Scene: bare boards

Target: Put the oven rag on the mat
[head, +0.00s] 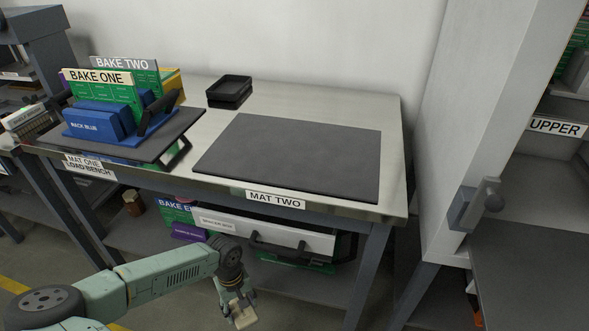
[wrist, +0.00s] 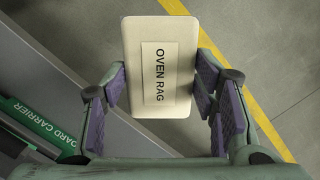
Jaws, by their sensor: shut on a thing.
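The oven rag (wrist: 160,28) is a cream block with a label reading OVEN RAG. In the wrist view it sits between the purple-padded fingers of my gripper (wrist: 165,95), which is shut on it. In the head view my gripper (head: 241,303) hangs low at the bottom, in front of the bench, with the pale rag (head: 243,316) below it. Two dark mats show on the bench top. The larger, labelled MAT TWO (head: 290,158), is bare. The left one, labelled MAT ONE LOAD BENCH (head: 178,137), carries a blue rack (head: 100,122).
Green boards marked BAKE ONE (head: 98,77) and BAKE TWO (head: 124,64) stand around the rack. A small black tray stack (head: 230,91) is at the back. Bins and a white drawer (head: 262,230) sit under the bench. A grey cabinet (head: 480,110) stands right.

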